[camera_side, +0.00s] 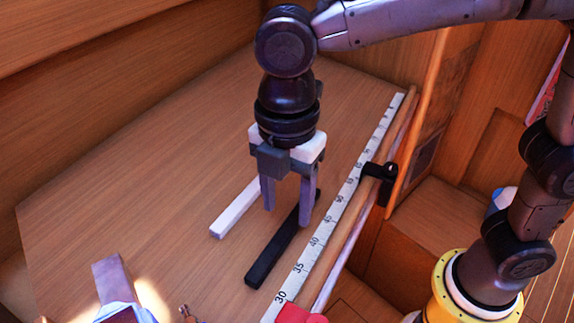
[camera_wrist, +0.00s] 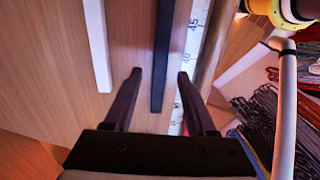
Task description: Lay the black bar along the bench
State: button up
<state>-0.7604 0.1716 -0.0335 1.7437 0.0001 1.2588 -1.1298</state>
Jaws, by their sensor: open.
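The black bar (camera_side: 271,259) lies flat on the wooden bench (camera_side: 140,180), roughly parallel to the ruled strip along the bench's right edge. It also shows in the wrist view (camera_wrist: 162,55), running lengthwise between the lines of my two fingers. My gripper (camera_side: 287,216) points down, open and empty, above the far part of the bar. One finger is on the white-bar side and the other on the strip side. In the wrist view my gripper (camera_wrist: 160,74) spans wider than the bar. Whether the fingertips are level with the bar I cannot tell.
A white bar (camera_side: 231,212) lies left of the black bar, close to my left finger. The ruled strip (camera_side: 317,243) and a rail border the bench, with a black clamp (camera_side: 379,180). A red object (camera_side: 300,314) sits at the front edge. The bench's left side is mostly clear.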

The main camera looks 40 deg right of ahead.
aim_at(286, 228)
notch_tip(286, 228, up, 8)
jog(key=d+m+t, duration=0.1)
jog(key=d+m, duration=0.5)
jog(key=d, duration=0.4)
jog(key=s+d+f+m+t, duration=0.2)
jog(key=s+d+f+m, duration=0.2)
jog(key=d+m, duration=0.3)
jog(key=s+d+f+m+t, duration=0.2)
jog(key=s+d+f+m, duration=0.2)
jog(key=s+d+m, duration=0.2)
jog(key=d+m, duration=0.2)
jog(key=shift+s+d+f+m+t, duration=0.25)
jog(key=shift+d+f+m+t, duration=0.05)
jog(key=shift+f, duration=0.1)
